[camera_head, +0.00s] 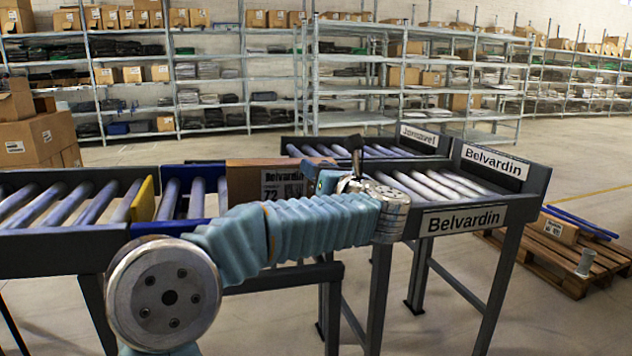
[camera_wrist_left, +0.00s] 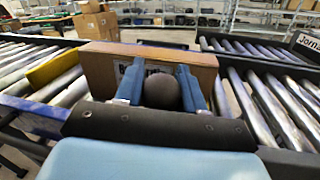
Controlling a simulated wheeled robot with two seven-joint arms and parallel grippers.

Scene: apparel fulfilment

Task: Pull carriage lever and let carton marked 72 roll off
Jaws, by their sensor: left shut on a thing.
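The carton marked 72 (camera_head: 243,187) is a brown box with a "Belvardin" label, standing on the blue-framed roller carriage (camera_head: 168,228). My left arm hides its lower right part. In the left wrist view the carton (camera_wrist_left: 98,68) stands just beyond the fingers. The carriage lever (camera_head: 356,160) is dark and sticks up at my left gripper (camera_head: 340,180). Its round dark knob (camera_wrist_left: 161,94) sits between the two blue fingers of the left gripper (camera_wrist_left: 160,78), which is shut on it. My right gripper is not in view.
A roller lane signed "Belvardin" (camera_head: 463,219) lies right of the carriage, with a second signed lane (camera_head: 419,136) behind it. A yellow plate (camera_head: 145,199) stands at the left conveyor's end. A pallet (camera_head: 555,253) is on the floor at right.

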